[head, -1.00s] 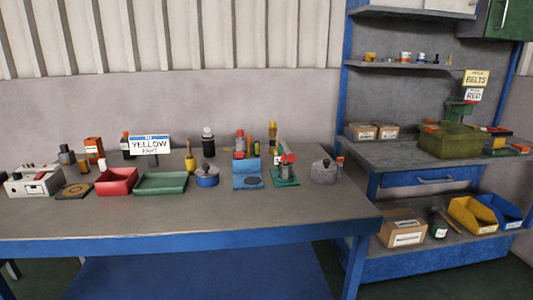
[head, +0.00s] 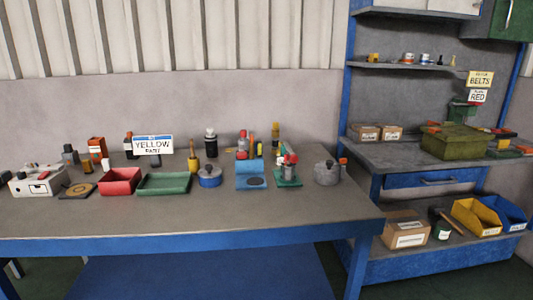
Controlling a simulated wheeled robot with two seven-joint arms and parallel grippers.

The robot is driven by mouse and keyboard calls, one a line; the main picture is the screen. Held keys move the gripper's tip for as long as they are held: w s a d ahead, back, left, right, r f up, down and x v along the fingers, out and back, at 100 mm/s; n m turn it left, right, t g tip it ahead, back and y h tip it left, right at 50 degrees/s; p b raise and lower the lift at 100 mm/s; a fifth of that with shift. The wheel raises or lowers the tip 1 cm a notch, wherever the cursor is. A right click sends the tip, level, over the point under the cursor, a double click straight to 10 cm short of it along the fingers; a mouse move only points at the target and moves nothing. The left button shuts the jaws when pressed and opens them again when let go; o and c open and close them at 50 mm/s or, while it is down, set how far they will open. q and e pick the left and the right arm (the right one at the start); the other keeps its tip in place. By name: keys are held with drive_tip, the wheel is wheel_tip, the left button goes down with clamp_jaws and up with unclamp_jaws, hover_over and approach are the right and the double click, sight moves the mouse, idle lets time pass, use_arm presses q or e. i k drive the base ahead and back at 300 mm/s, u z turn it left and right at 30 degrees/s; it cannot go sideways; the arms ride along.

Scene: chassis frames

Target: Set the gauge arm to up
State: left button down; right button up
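Neither of my grippers shows in the head view. I cannot tell for certain which thing carries the gauge arm. A small metal device with a red top (head: 288,170) stands on a green base (head: 288,184) at the right part of the workbench. A white box-shaped unit (head: 37,181) with a dark mark on its front sits at the bench's left end. Both are too small here to read the position of any arm on them.
The workbench (head: 200,215) has a clear front strip. A blue shelf unit (head: 430,181) stands at right.

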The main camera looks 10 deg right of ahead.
sight(294, 158)
drive_tip(key=u, duration=1.7)
drive_tip(key=i, duration=2)
drive_tip(key=z, duration=3.15)
drive_tip(key=i, duration=0.5)
drive_tip(key=z, duration=0.05)
